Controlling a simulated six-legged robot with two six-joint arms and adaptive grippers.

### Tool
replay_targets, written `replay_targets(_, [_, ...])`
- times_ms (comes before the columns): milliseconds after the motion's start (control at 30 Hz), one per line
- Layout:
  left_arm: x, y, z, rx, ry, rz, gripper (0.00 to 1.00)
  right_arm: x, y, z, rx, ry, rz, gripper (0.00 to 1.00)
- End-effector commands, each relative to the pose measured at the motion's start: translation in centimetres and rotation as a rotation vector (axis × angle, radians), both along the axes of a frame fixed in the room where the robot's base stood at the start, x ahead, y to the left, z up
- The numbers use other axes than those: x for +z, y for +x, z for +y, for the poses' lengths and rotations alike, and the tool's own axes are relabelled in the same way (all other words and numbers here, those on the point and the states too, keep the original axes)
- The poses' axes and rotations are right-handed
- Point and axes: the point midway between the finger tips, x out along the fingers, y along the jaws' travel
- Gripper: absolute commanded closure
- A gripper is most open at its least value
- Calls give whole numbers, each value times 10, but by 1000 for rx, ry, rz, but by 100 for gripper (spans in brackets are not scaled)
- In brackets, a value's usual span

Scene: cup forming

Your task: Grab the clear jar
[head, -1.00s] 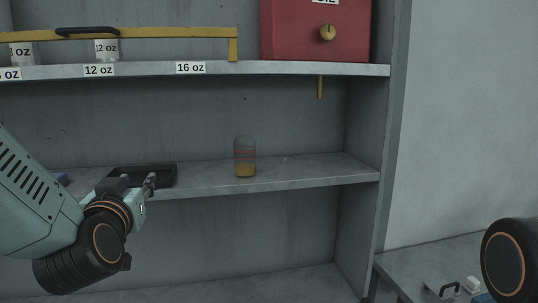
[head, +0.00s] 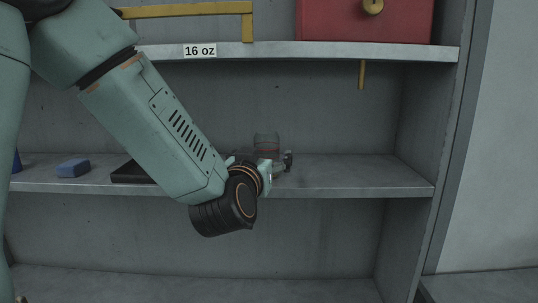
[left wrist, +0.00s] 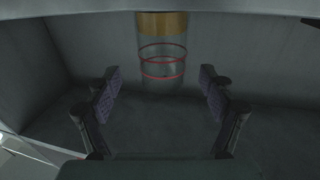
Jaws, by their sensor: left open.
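The clear jar (head: 266,145) stands on the middle shelf (head: 350,175). It is see-through with red rings, and my left gripper hides its lower part in the head view. In the left wrist view the jar (left wrist: 161,58) shows its red rings and an amber band, ahead of the fingers and roughly centred between them. My left gripper (head: 282,166) is at the shelf's front, in front of the jar. In the left wrist view its fingers (left wrist: 162,98) are spread wide with nothing between the pads. My right gripper is not in view.
A blue block (head: 73,168) and a black tray (head: 130,173) are on the shelf at left, the tray partly behind my arm. The upper shelf (head: 330,51) holds a red box (head: 340,22) and a yellow rail (head: 195,10). A yellow peg (head: 361,75) hangs below it. The shelf right of the jar is clear.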

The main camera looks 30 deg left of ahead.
Motion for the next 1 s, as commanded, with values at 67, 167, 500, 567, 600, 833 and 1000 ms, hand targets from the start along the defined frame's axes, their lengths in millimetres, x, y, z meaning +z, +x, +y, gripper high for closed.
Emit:
replay_targets(67, [0, 1, 3, 4, -2, 0, 18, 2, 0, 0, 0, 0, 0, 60])
replay_targets(167, [0, 11, 8, 7, 0, 2, 18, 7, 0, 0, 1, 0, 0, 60])
replay_targets(500, [-2, 40, 19, 7, -2, 0, 18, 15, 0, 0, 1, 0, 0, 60])
replay_targets(567, [-2, 41, 19, 7, -2, -1, 18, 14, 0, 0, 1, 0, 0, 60])
replay_targets(600, [-2, 42, 18, 6, -2, -1, 18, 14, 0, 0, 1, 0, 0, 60])
replay_targets(833, [-2, 44, 17, 4, -1, 0, 28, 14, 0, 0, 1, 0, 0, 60])
replay_targets(1000, [-2, 46, 16, 3, -1, 0, 43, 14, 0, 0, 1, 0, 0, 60])
